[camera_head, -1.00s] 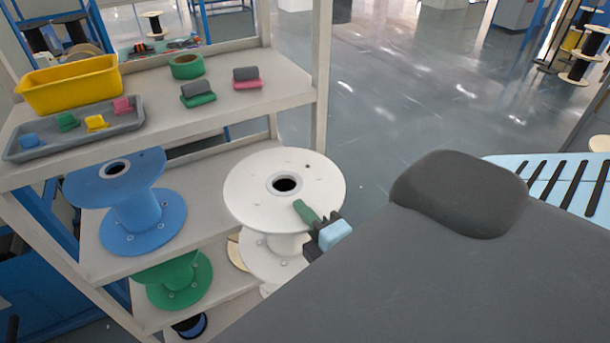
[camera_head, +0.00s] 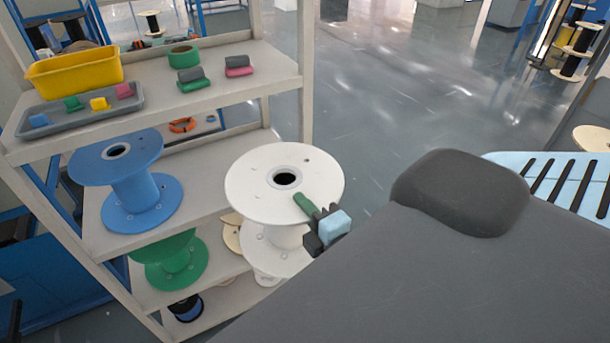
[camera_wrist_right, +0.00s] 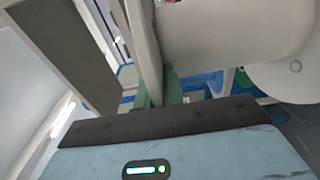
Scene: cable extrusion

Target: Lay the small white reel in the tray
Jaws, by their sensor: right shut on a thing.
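The white reel (camera_head: 250,190) hangs upright, axis vertical, in front of the right end of the shelf rack in the head view. My right gripper (camera_head: 306,207) is shut on the near edge of its upper flange, one green fingertip lying on top. In the right wrist view the green fingers (camera_wrist_right: 159,88) stand either side of the white flange (camera_wrist_right: 146,50). The grey tray (camera_head: 90,123) sits on the top shelf at left, with several small coloured blocks in it. My left gripper is not in view.
A yellow bin (camera_head: 75,75) stands behind the tray. Green tape (camera_head: 184,57) and grey, green and pink blocks sit on the same shelf (camera_head: 235,83). Blue (camera_head: 140,200) and green (camera_head: 172,262) reels stand on lower shelves. A shelf post (camera_head: 306,70) rises behind the white reel. Open floor lies beyond.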

